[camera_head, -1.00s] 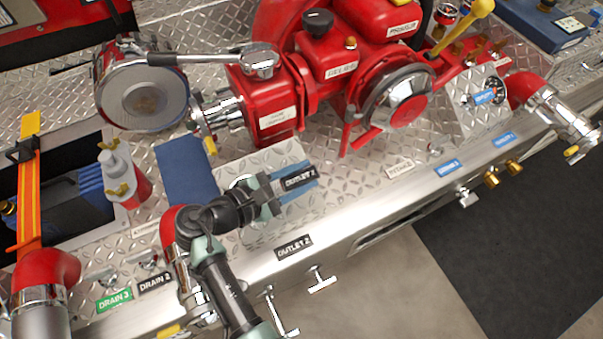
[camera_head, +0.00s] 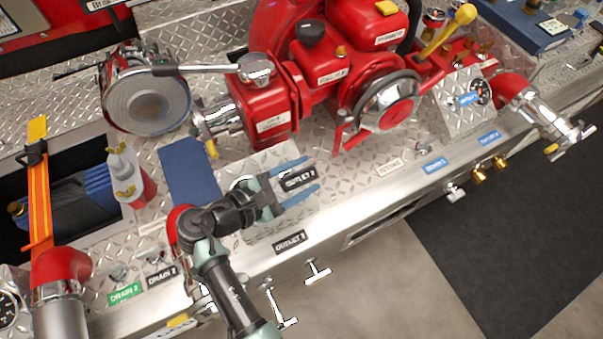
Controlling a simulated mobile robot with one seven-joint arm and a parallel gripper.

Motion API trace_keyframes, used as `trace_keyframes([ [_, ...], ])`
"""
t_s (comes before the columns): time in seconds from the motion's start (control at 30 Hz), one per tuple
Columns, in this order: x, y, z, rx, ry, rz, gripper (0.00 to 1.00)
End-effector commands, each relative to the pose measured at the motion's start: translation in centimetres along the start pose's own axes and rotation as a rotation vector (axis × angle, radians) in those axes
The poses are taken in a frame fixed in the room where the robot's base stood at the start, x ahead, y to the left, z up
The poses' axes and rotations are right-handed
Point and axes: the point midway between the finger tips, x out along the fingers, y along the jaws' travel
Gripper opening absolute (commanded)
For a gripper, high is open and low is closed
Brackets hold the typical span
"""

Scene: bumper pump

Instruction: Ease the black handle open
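The black handle (camera_head: 166,71) is the dark grip at the left end of a silver lever. The lever runs to a chrome cap (camera_head: 255,69) on top of the red pump housing (camera_head: 270,108). The grip lies above the round chrome drum (camera_head: 146,104). My gripper (camera_head: 303,179) is below and right of the handle, well apart from it, over the metal deck. Its two blue-tipped fingers are spread and point right. A black "OUTLET 2" label shows between them; I cannot tell its height.
A white-and-red bottle (camera_head: 127,178) and a blue flat panel (camera_head: 188,170) lie between my arm and the drum. The red pump body (camera_head: 338,62) fills the top middle. Red elbow pipes (camera_head: 62,265) stand at the lower left. Clear floor (camera_head: 380,290) shows at the bottom.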

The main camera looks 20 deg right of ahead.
Motion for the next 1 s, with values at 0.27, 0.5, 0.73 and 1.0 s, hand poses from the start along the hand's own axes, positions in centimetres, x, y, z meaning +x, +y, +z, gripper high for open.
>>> trace_keyframes([
  [0.27, 0.0, -0.1, -0.2, -0.002, 0.004, 0.0, 0.7],
  [0.5, -0.2, -0.1, -0.2, -0.003, 0.005, 0.001, 0.7],
  [0.73, -3.7, 0.0, -0.3, -0.002, 0.008, 0.006, 0.7],
  [1.0, -9.7, 0.0, -0.3, -0.002, 0.007, 0.005, 0.7],
])
